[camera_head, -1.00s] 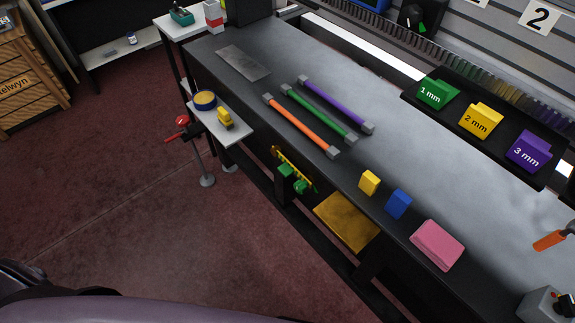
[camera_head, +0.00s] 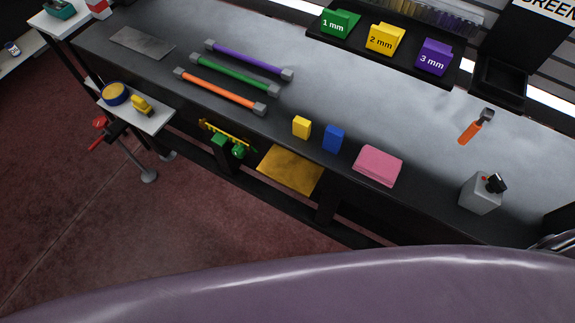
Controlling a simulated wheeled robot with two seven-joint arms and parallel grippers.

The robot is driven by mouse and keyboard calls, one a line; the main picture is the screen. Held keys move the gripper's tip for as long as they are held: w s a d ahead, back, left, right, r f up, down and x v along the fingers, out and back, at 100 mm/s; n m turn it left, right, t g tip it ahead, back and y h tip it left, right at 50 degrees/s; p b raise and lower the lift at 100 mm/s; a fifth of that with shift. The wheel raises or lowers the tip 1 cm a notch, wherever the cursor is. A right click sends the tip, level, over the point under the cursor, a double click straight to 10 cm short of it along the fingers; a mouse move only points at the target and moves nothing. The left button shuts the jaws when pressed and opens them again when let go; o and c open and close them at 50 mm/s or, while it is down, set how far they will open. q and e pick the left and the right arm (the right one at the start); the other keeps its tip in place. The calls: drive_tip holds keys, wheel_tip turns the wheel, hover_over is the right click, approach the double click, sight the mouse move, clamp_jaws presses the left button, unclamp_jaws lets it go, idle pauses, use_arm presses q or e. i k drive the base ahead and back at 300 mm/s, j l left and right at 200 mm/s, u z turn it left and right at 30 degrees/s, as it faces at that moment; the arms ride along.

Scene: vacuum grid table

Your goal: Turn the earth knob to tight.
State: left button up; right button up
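No knob in view is marked as the earth knob. A small grey box (camera_head: 480,194) stands near the right end of the dark table, with a black knob (camera_head: 496,183) that has a bit of red on it. A red-handled clamp (camera_head: 100,123) is at the small side shelf on the left. Green parts (camera_head: 230,146) sit below the table's front edge. I cannot tell which of these is the earth knob, or any knob's setting. Neither gripper shows clearly. A silvery part at the right edge is cut off, and I cannot tell what it is.
The dark table (camera_head: 420,130) carries purple, green and orange bars, small yellow and blue blocks, a pink block (camera_head: 378,166) and an orange-handled tool (camera_head: 476,126). Labelled blocks sit on a black tray (camera_head: 400,62) at the back. The tabletop around the orange-handled tool is clear.

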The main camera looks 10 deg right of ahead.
sight(238, 152)
drive_tip(key=i+j+z, duration=0.1)
drive_tip(key=z, duration=0.4)
drive_tip(key=j+z, duration=0.3)
drive_tip(key=z, duration=0.2)
drive_tip(key=j+z, duration=0.25)
drive_tip(key=z, duration=0.25)
drive_tip(key=j+z, duration=0.25)
drive_tip(key=z, duration=0.25)
